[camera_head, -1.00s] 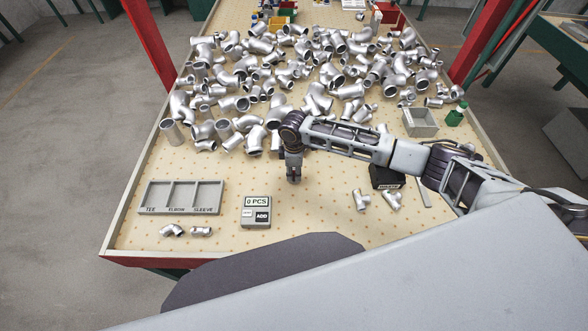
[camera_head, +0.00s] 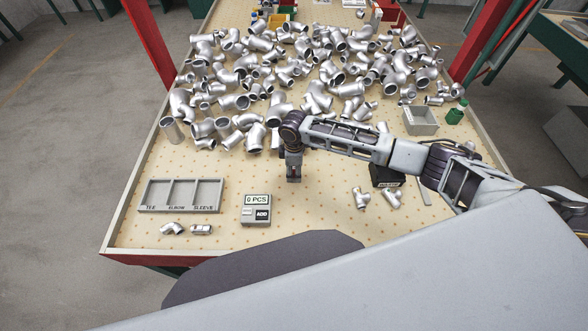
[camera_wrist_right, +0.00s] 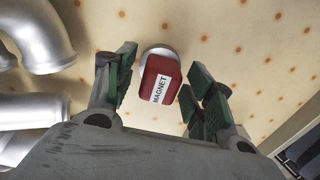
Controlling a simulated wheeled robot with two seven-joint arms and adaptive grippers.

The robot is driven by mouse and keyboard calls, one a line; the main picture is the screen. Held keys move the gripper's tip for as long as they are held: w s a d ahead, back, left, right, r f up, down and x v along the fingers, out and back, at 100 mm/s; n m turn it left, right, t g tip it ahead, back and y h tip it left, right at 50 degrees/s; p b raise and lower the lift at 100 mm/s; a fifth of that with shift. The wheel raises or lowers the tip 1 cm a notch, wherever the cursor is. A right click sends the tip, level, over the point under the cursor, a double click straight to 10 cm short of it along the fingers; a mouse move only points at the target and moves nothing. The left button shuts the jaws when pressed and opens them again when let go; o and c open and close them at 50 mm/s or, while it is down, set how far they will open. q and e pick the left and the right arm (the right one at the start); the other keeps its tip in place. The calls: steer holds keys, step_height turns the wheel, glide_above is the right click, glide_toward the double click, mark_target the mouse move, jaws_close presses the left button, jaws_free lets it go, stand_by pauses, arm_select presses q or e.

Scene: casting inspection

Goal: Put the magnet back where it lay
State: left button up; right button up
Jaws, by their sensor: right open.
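The magnet (camera_wrist_right: 161,80) is a red block with a white MAGNET label and a pale metal round end. In the right wrist view it sits between the two spread fingers of my right gripper (camera_wrist_right: 160,98), with gaps on both sides. I cannot tell whether it touches the tabletop. In the head view my right gripper (camera_head: 293,176) points down over the bare table just in front of the fittings pile, and the magnet is not distinguishable there. My left gripper is not in view.
A large pile of metal fittings (camera_head: 300,75) lies behind the gripper. A three-part tray (camera_head: 181,209) and a counter box (camera_head: 256,209) are at front left. A black box (camera_head: 387,176), loose fittings (camera_head: 361,198) and a grey bin (camera_head: 436,127) are to the right.

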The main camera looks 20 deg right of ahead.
stand_by(0.3)
steer(key=shift+b, duration=0.75)
step_height(320, 180, up, 14)
steer(key=shift+s+b, duration=0.15)
steer(key=shift+b, duration=0.3)
stand_by(0.5)
